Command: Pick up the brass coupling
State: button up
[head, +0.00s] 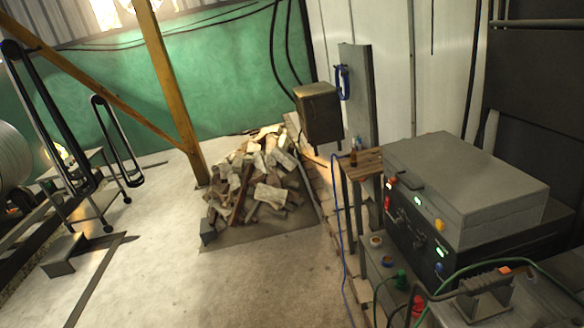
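I cannot make out the brass coupling for certain. A small brownish upright object (353,157) stands on a small wooden-topped stand (364,168) right of the woodpile; it is too small to tell what it is. A small round tan-topped piece (376,241) sits on the low grey unit at the lower right, and I cannot tell whether it is brass. My gripper is not in view.
A grey box (465,185) sits on a dark control unit (425,250) at the right. Cables and a dark handled tool (485,283) are in the lower right. A woodpile (262,180) stands mid-floor. A wheeled black frame (95,185) stands left. Concrete floor (190,270) is clear in front.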

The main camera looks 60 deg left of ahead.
aim_at(352, 156)
jog(key=u, duration=1.3)
jog(key=z, duration=0.25)
jog(key=i+j, duration=0.3)
jog(key=i, duration=0.2)
jog(key=i+j+u, duration=0.1)
jog(key=i+j, duration=0.15)
jog(key=i, duration=0.2)
jog(key=i+j, duration=0.25)
jog(key=i, duration=0.25)
jog(key=i+j+u, duration=0.1)
jog(key=i+j, duration=0.15)
jog(key=i, duration=0.25)
jog(key=i+j, duration=0.2)
jog(key=i, duration=0.3)
jog(key=i+j+u, duration=0.1)
jog(key=i, duration=0.4)
jog(key=i+j, duration=0.3)
jog(key=i, duration=0.25)
